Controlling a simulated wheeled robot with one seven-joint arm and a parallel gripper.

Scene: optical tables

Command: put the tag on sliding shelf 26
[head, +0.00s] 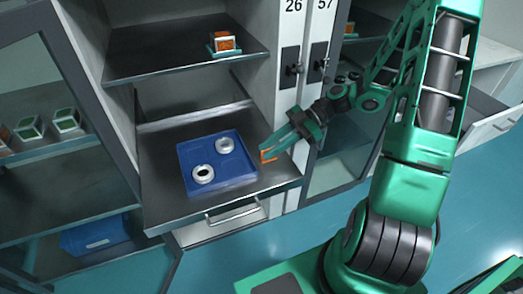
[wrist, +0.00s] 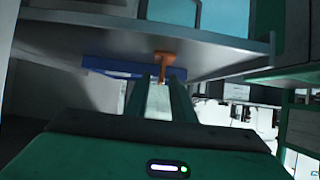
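The tag seems to be the small orange piece (head: 267,156) at the right side of the pulled-out lower shelf (head: 160,217), under the number 26 column. In the wrist view the orange piece (wrist: 164,60) shows a wide top and a narrow stem just beyond my fingertips. My gripper (head: 271,147) reaches in from the right, low over the shelf's right edge. Its two fingers (wrist: 165,80) stand apart, with a gap between them and the orange stem in line with that gap. Whether they touch it is not clear.
A blue tray (head: 184,166) with two silver rings (head: 203,174) lies on the same shelf, left of my gripper. An upper shelf (head: 150,65) holds an orange-and-white block (head: 224,43). Cabinet doors with dark latches (head: 293,70) stand close on the right. The shelf's front left is bare.

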